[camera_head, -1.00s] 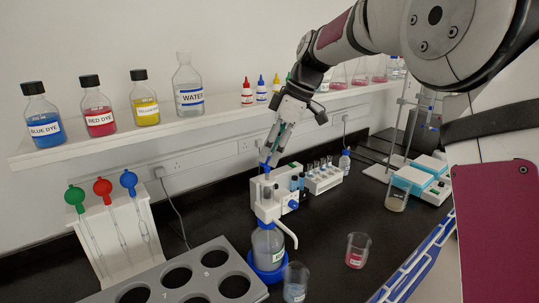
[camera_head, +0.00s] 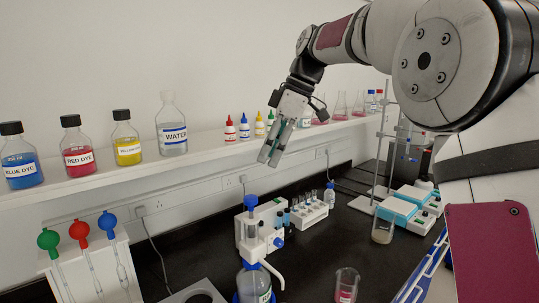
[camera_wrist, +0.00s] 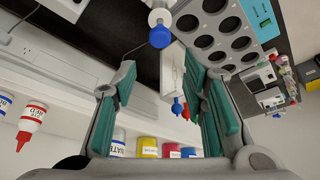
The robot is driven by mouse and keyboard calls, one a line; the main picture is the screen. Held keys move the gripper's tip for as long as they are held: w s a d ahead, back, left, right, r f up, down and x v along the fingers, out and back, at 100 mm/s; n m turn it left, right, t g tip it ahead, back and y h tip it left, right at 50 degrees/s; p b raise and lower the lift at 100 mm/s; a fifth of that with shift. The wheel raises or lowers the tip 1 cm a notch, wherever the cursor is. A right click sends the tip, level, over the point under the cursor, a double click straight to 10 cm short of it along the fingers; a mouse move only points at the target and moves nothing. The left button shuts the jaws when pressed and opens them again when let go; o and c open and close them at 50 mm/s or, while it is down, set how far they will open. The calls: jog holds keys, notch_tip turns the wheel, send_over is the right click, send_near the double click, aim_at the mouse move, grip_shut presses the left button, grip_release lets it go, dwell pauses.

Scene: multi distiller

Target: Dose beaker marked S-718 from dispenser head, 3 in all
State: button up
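The dispenser head (camera_head: 253,240) is white with a blue plunger knob (camera_head: 251,202) standing above its body. It sits on a bottle (camera_head: 253,283) with a blue base, cut by the lower edge. Its spout points down to the right. A beaker with pink liquid (camera_head: 346,287) stands to the right; its label is too small to read. No beaker marked S-718 can be made out. My gripper (camera_head: 269,157) is above the knob, clear of it. In the wrist view my gripper (camera_wrist: 161,65) has its green-padded fingers apart and empty, with the knob (camera_wrist: 160,37) beyond them.
A shelf (camera_head: 110,174) behind carries dye bottles, a water bottle (camera_head: 172,125) and dropper bottles. A pipette stand (camera_head: 120,235) is at left, a holed grey rack (camera_head: 196,292) at lower left. A vial rack (camera_head: 309,213) stands behind the dispenser.

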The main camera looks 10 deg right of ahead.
jog(key=shift+a+r, duration=0.1)
jog(key=shift+r, duration=0.05)
jog(key=c, duration=0.4)
jog(key=shift+s+a+r+m+t, duration=0.15)
jog(key=shift+s+m+t, duration=0.1)
jog(key=shift+m+t, duration=0.15)
grip_shut()
jog(key=m+t+b, duration=0.2)
jog(key=m+t, duration=0.4)
jog(key=m, duration=0.2)
send_over(255, 198)
notch_tip(255, 198, down, 5)
notch_tip(255, 198, down, 3)
jog(key=shift+s+y, duration=0.1)
jog(key=shift+y, duration=0.3)
jog(key=shift+f, duration=0.5)
